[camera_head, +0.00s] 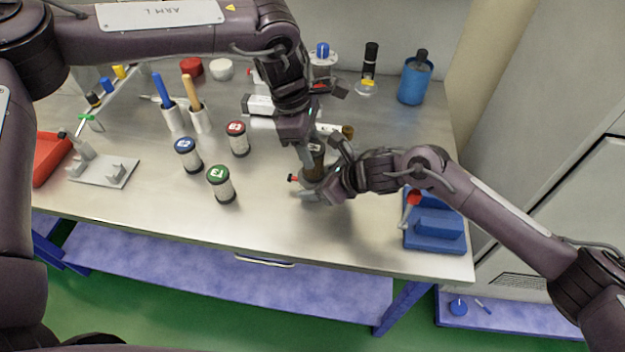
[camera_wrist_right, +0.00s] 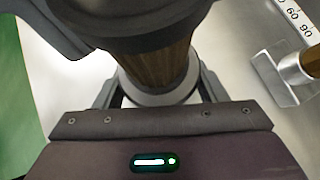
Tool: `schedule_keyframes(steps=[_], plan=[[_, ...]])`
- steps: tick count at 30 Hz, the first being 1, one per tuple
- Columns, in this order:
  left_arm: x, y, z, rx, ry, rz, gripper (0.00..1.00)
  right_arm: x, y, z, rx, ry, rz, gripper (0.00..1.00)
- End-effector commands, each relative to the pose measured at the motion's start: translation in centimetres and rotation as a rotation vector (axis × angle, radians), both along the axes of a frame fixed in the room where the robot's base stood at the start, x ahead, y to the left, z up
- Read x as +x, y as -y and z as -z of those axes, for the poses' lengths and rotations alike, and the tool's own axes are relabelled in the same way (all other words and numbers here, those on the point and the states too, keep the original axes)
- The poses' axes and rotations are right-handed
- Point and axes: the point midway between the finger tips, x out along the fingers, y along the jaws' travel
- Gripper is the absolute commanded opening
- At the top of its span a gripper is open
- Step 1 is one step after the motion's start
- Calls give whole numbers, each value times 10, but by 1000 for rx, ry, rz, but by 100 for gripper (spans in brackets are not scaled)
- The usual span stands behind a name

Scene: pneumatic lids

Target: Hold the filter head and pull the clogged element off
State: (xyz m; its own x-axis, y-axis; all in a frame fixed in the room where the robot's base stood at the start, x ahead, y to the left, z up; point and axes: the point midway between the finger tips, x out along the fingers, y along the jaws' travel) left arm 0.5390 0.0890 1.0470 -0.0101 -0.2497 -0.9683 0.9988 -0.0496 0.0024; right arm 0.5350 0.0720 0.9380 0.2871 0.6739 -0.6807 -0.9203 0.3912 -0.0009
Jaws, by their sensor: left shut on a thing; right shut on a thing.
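The clogged element (camera_head: 316,166) is brown and upright, mostly hidden behind my grippers in the head view. In the right wrist view the brown element (camera_wrist_right: 165,68) stands up close, with a pale ring at its bottom and a dark part over its top. My left gripper (camera_head: 306,150) reaches down from above and is shut at the dark filter head, which it largely hides. My right gripper (camera_head: 318,186) comes in from the right, low by the bench, and is shut around the element's lower part. Its fingers (camera_wrist_right: 160,92) show on both sides of the element. I see no clear gap between head and element.
Three clear canisters with red (camera_head: 238,138), blue (camera_head: 188,155) and green (camera_head: 221,184) caps stand left of the grippers. A blue holder (camera_head: 435,228) is at the right front. A brown-handled tool (camera_wrist_right: 300,75) and a ruler lie close by. The front middle of the bench is clear.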

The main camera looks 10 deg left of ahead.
Motion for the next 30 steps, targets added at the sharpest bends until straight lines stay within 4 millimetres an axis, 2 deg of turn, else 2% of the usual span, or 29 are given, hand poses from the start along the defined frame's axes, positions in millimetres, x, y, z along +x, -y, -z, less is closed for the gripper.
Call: schedule_keyframes(steps=[1, 30], plan=[[0, 0, 0, 0, 1, 0, 19, -3, 2, 7, -13, -10, -3, 45], [1, 0, -28, 0, 2, 0, 19, -3, 3, 7, -12, -10, -2, 45]])
